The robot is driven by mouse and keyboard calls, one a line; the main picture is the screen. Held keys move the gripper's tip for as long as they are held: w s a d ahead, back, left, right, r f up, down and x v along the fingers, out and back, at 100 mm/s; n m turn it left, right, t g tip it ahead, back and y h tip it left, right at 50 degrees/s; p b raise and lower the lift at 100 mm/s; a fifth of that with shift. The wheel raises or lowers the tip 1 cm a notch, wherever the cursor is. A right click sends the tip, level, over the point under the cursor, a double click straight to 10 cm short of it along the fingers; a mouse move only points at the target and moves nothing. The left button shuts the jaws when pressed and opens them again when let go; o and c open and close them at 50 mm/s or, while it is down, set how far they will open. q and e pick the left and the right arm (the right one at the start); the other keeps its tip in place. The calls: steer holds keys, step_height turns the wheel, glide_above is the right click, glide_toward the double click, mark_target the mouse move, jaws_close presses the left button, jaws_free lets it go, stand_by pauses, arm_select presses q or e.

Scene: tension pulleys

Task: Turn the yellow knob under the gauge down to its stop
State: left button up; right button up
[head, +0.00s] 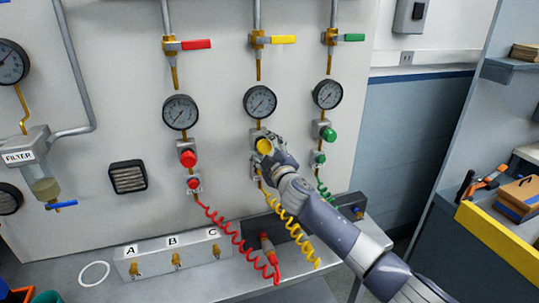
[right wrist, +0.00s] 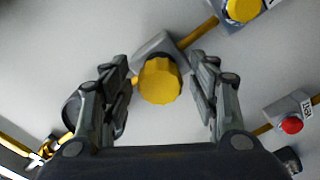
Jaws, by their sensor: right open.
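The yellow knob (head: 264,146) is on the middle pipe, directly under the middle gauge (head: 260,102). My right gripper (head: 267,144) is at the knob in the head view and partly covers it. In the right wrist view the ribbed yellow knob (right wrist: 160,82) on its grey body lies between the two spread fingers of my right gripper (right wrist: 163,88). A gap shows on both sides of the knob, so the fingers appear clear of it. My left gripper is not in view.
A red knob (head: 187,158) and a green knob (head: 328,133) flank the yellow one. A yellow coiled hose (head: 290,228) hangs below, beside my right forearm. A red coiled hose (head: 232,234) hangs to its left. The block labelled A, B, C (head: 170,254) sits on the ledge.

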steer(key=v, duration=1.2)
